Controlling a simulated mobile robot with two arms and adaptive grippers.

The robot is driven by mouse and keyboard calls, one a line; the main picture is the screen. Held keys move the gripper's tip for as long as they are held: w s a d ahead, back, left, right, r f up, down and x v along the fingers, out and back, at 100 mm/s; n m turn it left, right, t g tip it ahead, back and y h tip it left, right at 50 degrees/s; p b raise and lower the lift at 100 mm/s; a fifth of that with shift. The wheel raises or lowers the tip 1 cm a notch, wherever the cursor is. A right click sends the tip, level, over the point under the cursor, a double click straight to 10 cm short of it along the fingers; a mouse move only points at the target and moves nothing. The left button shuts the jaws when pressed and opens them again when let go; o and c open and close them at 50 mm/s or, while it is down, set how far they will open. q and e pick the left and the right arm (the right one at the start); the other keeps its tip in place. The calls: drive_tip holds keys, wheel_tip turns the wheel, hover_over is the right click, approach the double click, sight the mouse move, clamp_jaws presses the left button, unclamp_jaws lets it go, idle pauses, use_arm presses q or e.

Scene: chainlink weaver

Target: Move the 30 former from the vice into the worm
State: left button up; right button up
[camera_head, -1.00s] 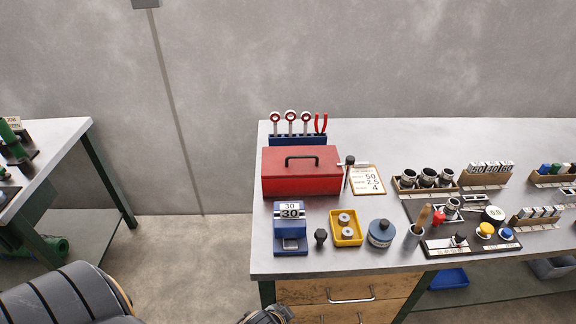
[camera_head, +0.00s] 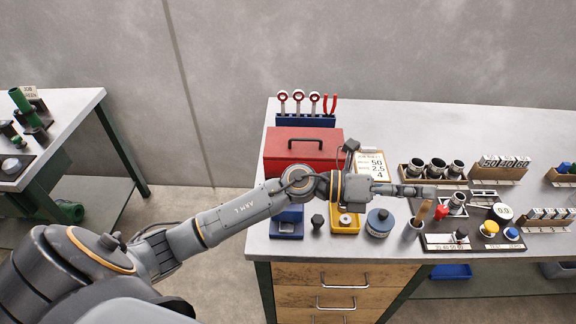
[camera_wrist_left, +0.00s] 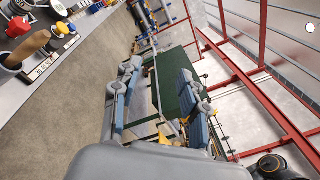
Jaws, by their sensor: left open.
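My left gripper (camera_head: 426,190) reaches in from the left over the bench, with its fingers pointing right. In the left wrist view my left gripper (camera_wrist_left: 158,105) has its two fingers apart with nothing between them. Just right of the fingertips in the head view, a metal cylinder (camera_head: 457,204) stands beside a red knob (camera_head: 441,211) on a dark mat. The blue block (camera_head: 287,225), which carried 30 labels earlier, is partly covered by my arm. I cannot tell for certain which items are the vice, the 30 former and the worm. My right gripper is out of view.
A red toolbox (camera_head: 303,148) stands behind my arm. Three dark-mouthed cylinders (camera_head: 437,168) stand in a rack behind. A second table (camera_head: 75,110) is at left.

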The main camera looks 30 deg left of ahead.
use_arm(q)
drive_tip(key=a+f+m+g+y, duration=0.6)
drive_tip(key=a+f+m+y, duration=0.2)
drive_tip(key=a+f, duration=0.15)
drive_tip(key=a+y, duration=0.3)
drive_tip(key=a, duration=0.3)
drive_tip(key=a+g+y, duration=0.1)
drive_tip(key=a+y, duration=0.1)
drive_tip(key=a, duration=0.4)
drive_tip(key=a+f+g+y, duration=0.1)
drive_tip(key=a+y, duration=0.2)
drive_tip(key=a, duration=0.4)
drive_tip(key=shift+w+y, duration=0.2)
drive_tip(key=shift+y, duration=0.1)
drive_tip(key=shift+s+a, duration=0.1)
drive_tip(key=shift+a, duration=0.25)
wheel_tip(320, 180, down, 9)
drive_tip(key=b, duration=0.6)
drive_tip(key=shift+f, duration=0.15)
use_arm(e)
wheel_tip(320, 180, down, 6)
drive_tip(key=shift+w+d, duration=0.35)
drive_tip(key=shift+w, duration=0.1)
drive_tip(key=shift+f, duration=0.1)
use_arm(q)
clamp_jaws()
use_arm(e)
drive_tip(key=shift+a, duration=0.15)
